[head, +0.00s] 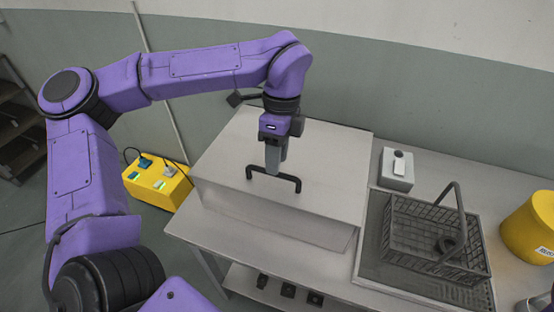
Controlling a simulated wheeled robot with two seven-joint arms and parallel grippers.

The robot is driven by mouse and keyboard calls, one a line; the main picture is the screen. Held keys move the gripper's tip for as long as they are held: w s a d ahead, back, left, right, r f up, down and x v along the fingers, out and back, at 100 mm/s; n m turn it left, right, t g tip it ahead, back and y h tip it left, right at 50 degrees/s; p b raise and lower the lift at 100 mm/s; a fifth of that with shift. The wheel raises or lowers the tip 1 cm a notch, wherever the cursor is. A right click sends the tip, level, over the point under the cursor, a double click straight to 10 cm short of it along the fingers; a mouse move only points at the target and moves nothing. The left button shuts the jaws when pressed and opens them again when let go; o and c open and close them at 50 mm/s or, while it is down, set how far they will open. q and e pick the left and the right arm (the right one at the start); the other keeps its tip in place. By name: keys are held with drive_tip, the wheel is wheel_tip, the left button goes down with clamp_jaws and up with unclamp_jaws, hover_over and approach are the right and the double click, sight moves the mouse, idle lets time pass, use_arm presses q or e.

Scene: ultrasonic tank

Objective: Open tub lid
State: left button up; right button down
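The tub (275,225) is a pale grey box on the table, and its flat pale lid (325,150) lies over its top. A black bar handle (290,181) stands on the lid. My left gripper (273,170) points down at the middle of this handle, and its grey fingers overlap the bar in the picture. The fingers look close together, but their tips hide the contact, so I cannot tell whether they hold the bar. The fingers of my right gripper are not seen.
Right of the tub, a dark wire basket (400,238) with a raised handle stands on a grey tray (367,262). A small white box (396,180) is behind it. A yellow container (530,228) is at the far right. A yellow case (157,183) stands left of the table.

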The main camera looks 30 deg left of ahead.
use_arm(q)
wheel_tip(320, 180, down, 2)
drive_tip(key=shift+s+d, duration=0.1)
drive_tip(key=shift+s+f, duration=0.1)
drive_tip(key=shift+s, duration=0.05)
clamp_jaws()
